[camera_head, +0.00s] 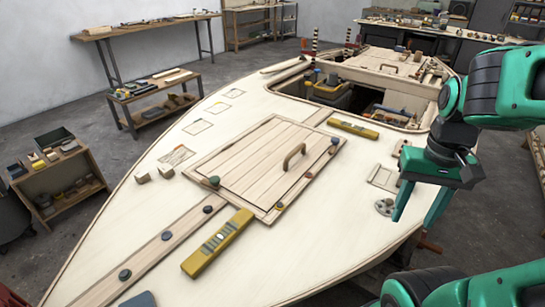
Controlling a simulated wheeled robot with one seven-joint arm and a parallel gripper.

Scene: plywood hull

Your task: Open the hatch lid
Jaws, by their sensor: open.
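The hatch lid (246,163) is a planked wooden panel lying flat and closed on the pale plywood deck (132,238). A curved wooden handle (294,156) stands up near its right side. Small knobs or fittings sit at its edges, one dark green (214,181) at the left corner and one dark (334,141) at the right. My gripper (418,208) is at the right, with its green fingers pointing down and apart. It is empty, over the deck's right edge, well to the right of the handle and not touching the lid.
A yellow level (217,244) lies in front of the lid, and another yellow tool (353,128) lies behind it. A round metal fitting (384,207) is on the deck near my gripper. An open cockpit (345,97) lies behind. Small wooden blocks (166,172) sit at the left.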

